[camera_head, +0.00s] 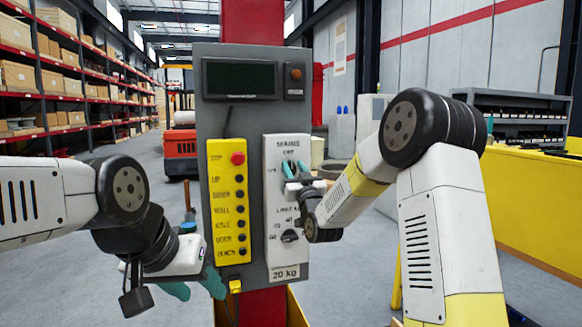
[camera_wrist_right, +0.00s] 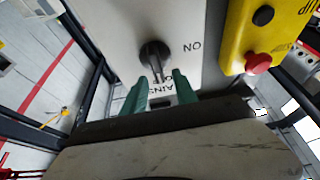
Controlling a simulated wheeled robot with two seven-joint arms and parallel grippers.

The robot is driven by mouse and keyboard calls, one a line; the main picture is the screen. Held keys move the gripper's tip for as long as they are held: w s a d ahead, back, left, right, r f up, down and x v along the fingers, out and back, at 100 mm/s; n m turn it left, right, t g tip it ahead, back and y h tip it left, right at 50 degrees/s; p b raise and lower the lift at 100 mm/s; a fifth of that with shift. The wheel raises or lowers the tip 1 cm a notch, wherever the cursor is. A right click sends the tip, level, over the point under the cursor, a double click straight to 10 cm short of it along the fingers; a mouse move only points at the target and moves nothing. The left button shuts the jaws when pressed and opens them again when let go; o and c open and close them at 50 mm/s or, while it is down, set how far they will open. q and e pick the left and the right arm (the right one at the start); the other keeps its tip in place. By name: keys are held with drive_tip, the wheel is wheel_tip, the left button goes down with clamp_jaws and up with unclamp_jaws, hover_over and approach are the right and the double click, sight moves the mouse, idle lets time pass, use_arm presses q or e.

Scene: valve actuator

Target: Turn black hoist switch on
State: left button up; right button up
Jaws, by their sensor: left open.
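A grey control panel (camera_head: 255,125) carries a white switch box (camera_head: 272,190) marked MAINS. Its upper black rotary switch (camera_wrist_right: 155,55) shows in the right wrist view, with its pointer towards the MAINS lettering and the word ON to one side. In the head view my right gripper largely hides this switch. My right gripper (camera_wrist_right: 159,79) is open, its two teal fingers on either side of the switch's pointer end, with gaps visible. Whether they touch it I cannot tell. My left gripper (camera_head: 196,287) is open and empty, low in front of the panel's left side.
A yellow button box (camera_head: 228,200) with a red button (camera_head: 237,158) and several black buttons stands beside the white box. A second black knob (camera_head: 289,236) sits lower on the white box. A dark display (camera_head: 240,78) is above. Shelves (camera_head: 60,90) and a yellow barrier (camera_head: 530,200) stand farther off.

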drive_tip(key=shift+w+a+r, duration=0.25)
drive_tip(key=shift+w, duration=0.4)
clamp_jaws()
